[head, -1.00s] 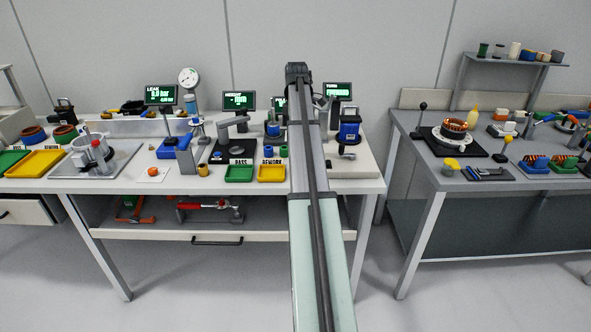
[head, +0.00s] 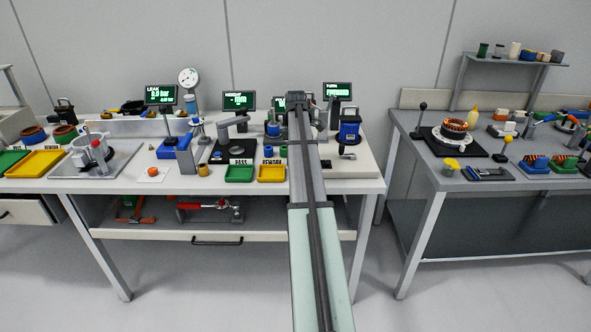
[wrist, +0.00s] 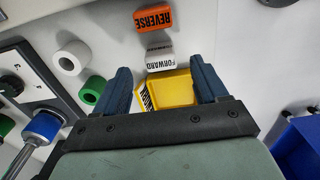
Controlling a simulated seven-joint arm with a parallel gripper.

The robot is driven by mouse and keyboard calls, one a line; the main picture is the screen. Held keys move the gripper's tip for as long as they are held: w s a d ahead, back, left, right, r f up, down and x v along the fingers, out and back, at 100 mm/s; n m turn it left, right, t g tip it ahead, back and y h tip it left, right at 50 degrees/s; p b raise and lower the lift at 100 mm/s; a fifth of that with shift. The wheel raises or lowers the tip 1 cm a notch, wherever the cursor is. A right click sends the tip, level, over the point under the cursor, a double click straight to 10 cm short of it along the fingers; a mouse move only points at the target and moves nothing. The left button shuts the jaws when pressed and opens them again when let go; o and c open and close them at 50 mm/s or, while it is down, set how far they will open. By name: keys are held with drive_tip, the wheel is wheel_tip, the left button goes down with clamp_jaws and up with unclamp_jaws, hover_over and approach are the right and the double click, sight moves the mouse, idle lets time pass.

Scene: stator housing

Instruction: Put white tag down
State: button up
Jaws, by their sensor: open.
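The white tag (wrist: 161,60), lettered FORWARD, is in the wrist view just beyond and between my fingertips. The orange tag (wrist: 154,18), lettered REVERSE, is right behind it. My gripper (wrist: 160,69) is open, with its two blue fingers apart and neither seen touching the white tag. A yellow tray (wrist: 171,91) lies between the fingers, close to the white tag; I cannot tell whether they touch. In the head view my arm hides the gripper's fingers and both tags.
In the wrist view a white ring (wrist: 72,57) and a green ring (wrist: 92,90) lie left of the fingers, and a blue bin (wrist: 300,148) is at lower right. The white surface right of the tags is clear. In the head view a green tray (head: 240,174) stands left of my arm.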

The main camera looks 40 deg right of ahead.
drive_tip(key=shift+w+a+f, duration=0.1)
drive_tip(key=shift+f, duration=1.05)
drive_tip(key=shift+w+a+f, duration=0.1)
drive_tip(key=shift+f, duration=1.05)
drive_tip(key=shift+c, duration=0.4)
drive_tip(key=c, duration=1.1)
